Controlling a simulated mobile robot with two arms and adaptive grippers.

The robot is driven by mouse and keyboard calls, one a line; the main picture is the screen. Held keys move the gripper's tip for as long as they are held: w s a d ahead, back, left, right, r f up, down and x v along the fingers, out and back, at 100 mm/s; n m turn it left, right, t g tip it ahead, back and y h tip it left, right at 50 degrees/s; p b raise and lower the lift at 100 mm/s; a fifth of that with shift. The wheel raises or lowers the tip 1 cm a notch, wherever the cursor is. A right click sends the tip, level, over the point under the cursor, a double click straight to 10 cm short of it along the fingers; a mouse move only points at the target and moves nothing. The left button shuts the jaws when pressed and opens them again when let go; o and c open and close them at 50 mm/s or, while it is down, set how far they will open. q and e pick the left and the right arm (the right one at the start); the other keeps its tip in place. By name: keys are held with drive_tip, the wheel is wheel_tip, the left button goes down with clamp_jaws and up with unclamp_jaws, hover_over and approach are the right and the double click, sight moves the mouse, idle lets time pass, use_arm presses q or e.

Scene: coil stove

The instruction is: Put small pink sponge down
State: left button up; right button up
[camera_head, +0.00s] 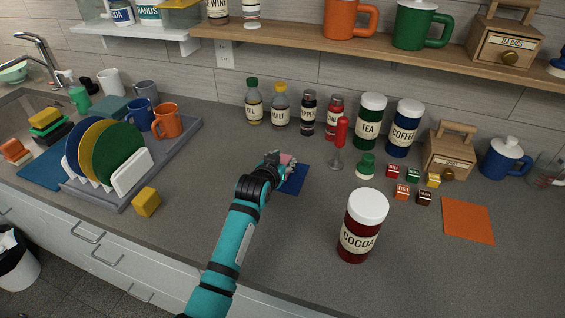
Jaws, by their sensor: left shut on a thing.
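My left gripper (279,160) is over the middle of the counter, above a dark blue mat (293,183). It is shut on the small pink sponge (288,159), of which only a little pink shows past the fingers. The gripper hides much of the mat and most of the sponge, so I cannot tell whether the sponge touches the mat. My right gripper is not in view.
A cocoa jar (362,228) stands to the right of my arm. Bottles and jars line the back wall. A dish rack (178,143) and yellow sponge (146,202) are at left, an orange mat (467,220) at right. The front middle counter is clear.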

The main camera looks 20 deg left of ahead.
use_arm(q)
drive_tip(key=shift+s, duration=0.1)
drive_tip(key=o, duration=0.4)
drive_tip(key=shift+s, duration=0.1)
drive_tip(key=o, duration=0.5)
drive_tip(key=shift+f, duration=0.1)
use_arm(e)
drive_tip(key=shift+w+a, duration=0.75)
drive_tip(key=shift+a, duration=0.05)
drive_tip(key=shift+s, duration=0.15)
